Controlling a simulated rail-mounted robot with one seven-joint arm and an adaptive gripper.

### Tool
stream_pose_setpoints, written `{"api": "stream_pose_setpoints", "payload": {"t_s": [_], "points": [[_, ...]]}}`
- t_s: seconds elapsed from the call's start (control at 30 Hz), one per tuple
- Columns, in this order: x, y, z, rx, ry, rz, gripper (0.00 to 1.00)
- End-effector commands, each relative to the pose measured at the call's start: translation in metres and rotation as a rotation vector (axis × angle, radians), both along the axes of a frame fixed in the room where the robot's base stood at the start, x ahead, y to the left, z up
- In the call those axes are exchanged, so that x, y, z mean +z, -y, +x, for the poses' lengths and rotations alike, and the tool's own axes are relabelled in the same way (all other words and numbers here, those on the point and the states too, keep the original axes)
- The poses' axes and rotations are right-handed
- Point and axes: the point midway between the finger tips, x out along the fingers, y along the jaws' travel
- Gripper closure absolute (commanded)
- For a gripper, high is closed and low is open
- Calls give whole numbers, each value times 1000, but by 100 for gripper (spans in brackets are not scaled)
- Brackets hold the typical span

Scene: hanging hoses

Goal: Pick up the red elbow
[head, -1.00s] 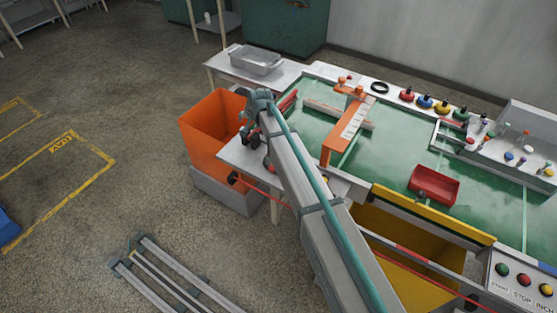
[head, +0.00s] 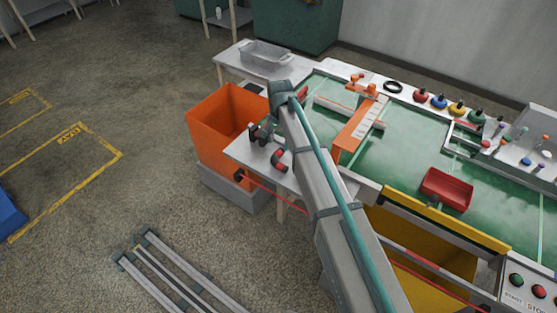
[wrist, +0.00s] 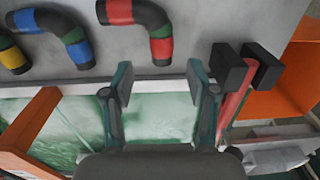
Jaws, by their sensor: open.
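The red elbow (wrist: 160,47) lies on the grey-white side plate in the wrist view, cut by the top edge. It is a bent pipe with red sections, a black bend and end, and a green band. It also shows in the head view (head: 279,160), beside my arm. My gripper (wrist: 158,84) is open and empty, its two fingers apart near the plate's edge. The elbow's near end lies just beyond the gap between the fingertips, apart from them. In the head view my arm mostly hides the gripper.
A blue-banded elbow (wrist: 75,48) and a yellow-banded elbow (wrist: 12,55) lie left of the red one. An orange bin (head: 222,125) is beside the plate; the green belt (head: 400,160) lies right.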

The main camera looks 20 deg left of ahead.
Motion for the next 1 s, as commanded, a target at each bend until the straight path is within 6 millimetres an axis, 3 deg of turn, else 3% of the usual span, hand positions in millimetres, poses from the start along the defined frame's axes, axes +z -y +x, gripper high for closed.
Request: {"api": "stream_pose_setpoints", "payload": {"t_s": [0.33,0.67,0.93,1.0], "points": [[-21,-2,-1,1,-1,-1,41],[-59,-4,-1,1,-1,-1,41],[-62,-4,-1,1,1,1,41],[-62,-4,-1,1,1,1,53]]}}
